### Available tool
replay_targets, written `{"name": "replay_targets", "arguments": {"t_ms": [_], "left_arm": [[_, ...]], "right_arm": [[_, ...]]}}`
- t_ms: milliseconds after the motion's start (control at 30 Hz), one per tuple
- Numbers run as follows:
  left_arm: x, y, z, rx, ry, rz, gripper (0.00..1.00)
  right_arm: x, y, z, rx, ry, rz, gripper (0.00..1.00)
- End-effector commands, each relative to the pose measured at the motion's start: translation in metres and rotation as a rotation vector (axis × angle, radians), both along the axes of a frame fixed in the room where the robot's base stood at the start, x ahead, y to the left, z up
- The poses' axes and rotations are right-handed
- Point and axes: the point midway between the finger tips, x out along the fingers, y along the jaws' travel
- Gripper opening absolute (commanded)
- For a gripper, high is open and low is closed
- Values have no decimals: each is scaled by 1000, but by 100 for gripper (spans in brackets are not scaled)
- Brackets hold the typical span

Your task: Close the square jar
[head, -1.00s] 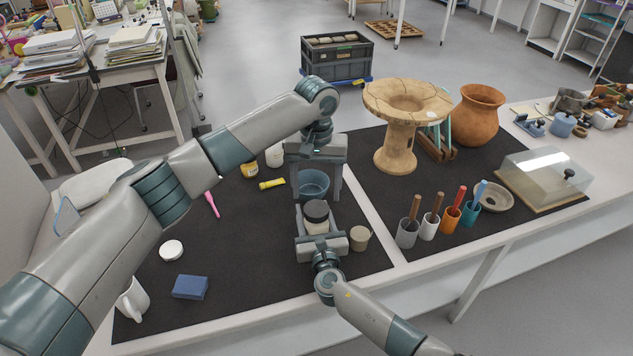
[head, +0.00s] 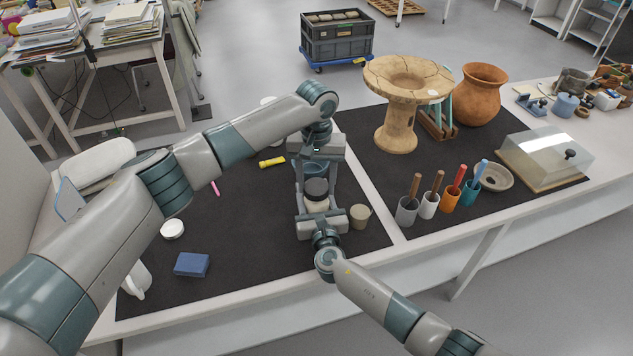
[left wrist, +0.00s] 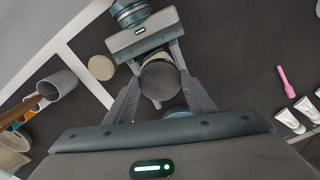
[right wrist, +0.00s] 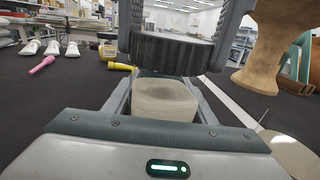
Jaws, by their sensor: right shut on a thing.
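The jar has a pale beige body (right wrist: 165,100) and a dark ribbed lid (right wrist: 170,52) on top. In the left wrist view the lid (left wrist: 160,80) lies between those fingers, very close to both; contact is not clear.
A yellow tube (head: 272,162), a white disc (head: 172,228) and a blue block (head: 192,264) lie left. Tool cups (head: 406,211) stand right.

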Motion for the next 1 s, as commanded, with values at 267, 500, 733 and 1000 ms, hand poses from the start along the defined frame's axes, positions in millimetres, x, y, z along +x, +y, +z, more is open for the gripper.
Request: {"name": "replay_targets", "arguments": {"t_ms": [267,500,733,1000], "left_arm": [[0,0,0,0,0,-12,22],[0,0,0,-1,0,-223,22],[0,0,0,-1,-1,-570,22],[0,0,0,0,-1,-706,51]], "right_arm": [[0,0,0,0,0,0,0],[0,0,0,0,0,0,0],[0,0,0,0,0,0,0],[0,0,0,0,0,0,0]]}}
